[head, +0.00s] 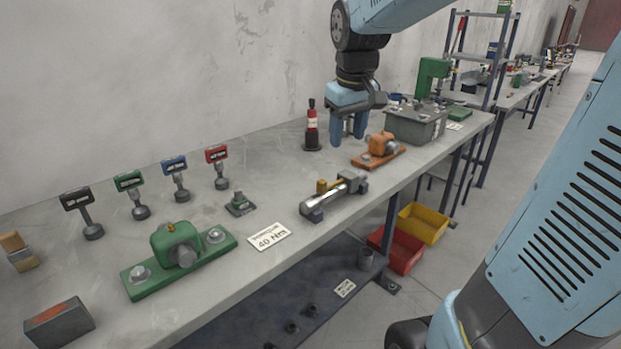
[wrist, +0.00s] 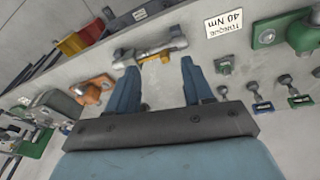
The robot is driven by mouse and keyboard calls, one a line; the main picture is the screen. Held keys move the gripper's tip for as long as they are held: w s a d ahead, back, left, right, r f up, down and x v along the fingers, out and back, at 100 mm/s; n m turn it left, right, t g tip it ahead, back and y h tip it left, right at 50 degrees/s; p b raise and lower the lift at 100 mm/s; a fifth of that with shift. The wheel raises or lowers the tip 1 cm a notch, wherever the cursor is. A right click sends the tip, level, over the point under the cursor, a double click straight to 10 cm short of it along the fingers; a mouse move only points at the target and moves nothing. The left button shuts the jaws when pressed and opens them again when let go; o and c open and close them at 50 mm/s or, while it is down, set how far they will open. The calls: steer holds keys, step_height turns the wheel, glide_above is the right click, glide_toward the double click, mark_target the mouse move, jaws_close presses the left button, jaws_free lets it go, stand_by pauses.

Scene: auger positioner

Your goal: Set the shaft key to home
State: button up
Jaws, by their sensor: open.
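A silver shaft (head: 338,197) lies across dark supports near the front edge of the bench, with a brass-coloured piece that looks like the shaft key (head: 322,187) on top of it. The shaft also shows in the wrist view (wrist: 176,42), beyond my fingertips. My gripper (head: 348,141) points down over the bench, behind and slightly right of the shaft in the head view. Its two blue fingers are apart and empty, as the wrist view (wrist: 158,68) also shows. I cannot make out a home mark.
An orange device (head: 381,146) and a grey box (head: 415,125) stand to the right. A black-red bottle (head: 312,127) stands behind. A green-based device (head: 178,252), a torque card (head: 268,237) and several tagged pieces lie left. Red (head: 398,253) and yellow (head: 424,223) bins sit below.

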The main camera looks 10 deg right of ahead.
mark_target(322, 181)
steer(key=w+a+f+n+g, duration=0.1)
steer(key=w+f, duration=0.2)
steer(key=w, duration=0.3)
steer(key=w+a+f+n+g, duration=0.1)
steer(key=w+f+n+g, duration=0.15)
steer(key=w, duration=0.45)
steer(key=shift+m+t, duration=0.35)
steer(key=shift+t, duration=0.1)
step_height(322, 181, down, 15)
steer(key=shift+d+r, duration=0.1)
steer(key=shift+d, duration=0.05)
jaws_close()
